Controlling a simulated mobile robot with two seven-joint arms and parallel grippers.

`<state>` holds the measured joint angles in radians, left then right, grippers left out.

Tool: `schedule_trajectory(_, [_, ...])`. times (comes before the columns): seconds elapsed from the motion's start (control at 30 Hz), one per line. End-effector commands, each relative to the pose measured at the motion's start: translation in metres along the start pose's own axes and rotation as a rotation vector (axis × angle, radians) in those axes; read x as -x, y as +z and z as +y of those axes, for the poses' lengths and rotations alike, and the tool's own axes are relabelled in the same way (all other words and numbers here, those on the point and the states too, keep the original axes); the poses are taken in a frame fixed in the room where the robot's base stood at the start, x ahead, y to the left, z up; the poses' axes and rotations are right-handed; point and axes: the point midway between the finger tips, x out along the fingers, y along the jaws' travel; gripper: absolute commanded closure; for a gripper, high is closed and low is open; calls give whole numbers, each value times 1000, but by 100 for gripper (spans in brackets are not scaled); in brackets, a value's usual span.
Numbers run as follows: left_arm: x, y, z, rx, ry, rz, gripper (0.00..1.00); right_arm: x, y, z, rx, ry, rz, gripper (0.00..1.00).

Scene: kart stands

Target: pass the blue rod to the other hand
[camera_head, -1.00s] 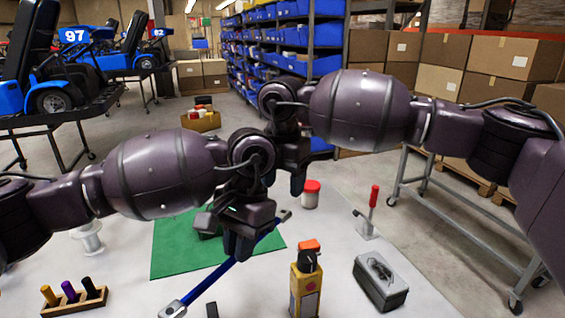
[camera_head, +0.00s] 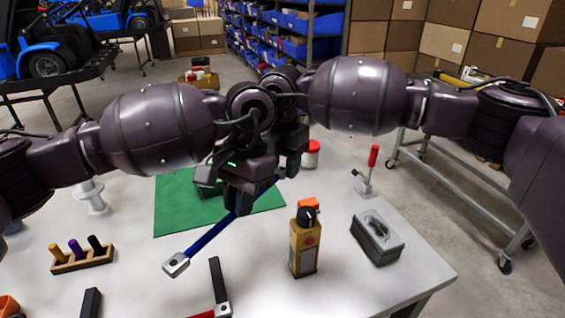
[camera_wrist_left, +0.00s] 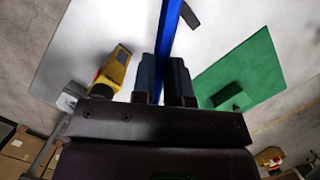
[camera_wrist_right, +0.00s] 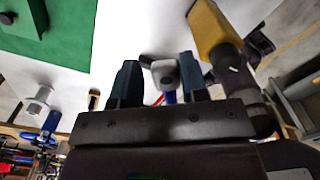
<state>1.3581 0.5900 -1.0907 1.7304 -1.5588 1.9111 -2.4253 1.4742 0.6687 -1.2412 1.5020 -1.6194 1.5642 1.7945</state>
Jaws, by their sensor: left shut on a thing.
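The blue rod (camera_head: 212,233) is held above the table, slanting from lower left to upper right. Its grey square end (camera_head: 176,264) points lower left; its other end is partly hidden by my grippers. My left gripper (camera_head: 240,203) is shut on the rod, and the left wrist view shows the rod (camera_wrist_left: 168,45) between its fingers. My right gripper (camera_head: 291,168) is open, close beside the left one near the rod's upper end. In the right wrist view, the rod (camera_wrist_right: 170,97) lines up between the spread fingers; I cannot tell whether they touch it.
On the table (camera_head: 345,285) are a yellow bottle-like tool (camera_head: 304,245), a grey box (camera_head: 377,237), a red-handled clamp (camera_head: 370,170), a red-lidded jar (camera_head: 311,155), a green mat (camera_head: 175,215), a peg block (camera_head: 82,260) and a red-and-black tool (camera_head: 218,290).

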Motion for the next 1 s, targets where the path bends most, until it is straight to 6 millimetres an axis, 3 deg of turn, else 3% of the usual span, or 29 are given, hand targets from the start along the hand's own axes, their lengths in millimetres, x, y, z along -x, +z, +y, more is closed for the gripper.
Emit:
schedule_trajectory(0.03, [0,0,1,-4,1,1,100,0,0,0,0,2,0,70])
schedule_trajectory(0.23, [0,0,2,-8,2,1,100,1,0,1,1,3,0,99])
schedule_trajectory(0.27, [0,0,2,-8,2,1,81,1,-1,1,1,4,1,99])
schedule_trajectory(0.43, [0,0,2,-7,2,1,55,1,0,1,0,4,0,99])
schedule_trajectory(0.77, [3,0,1,-4,1,1,55,1,0,0,0,2,0,99])
schedule_trajectory(1.0, [34,0,1,-4,0,3,55,1,0,0,0,2,0,99])
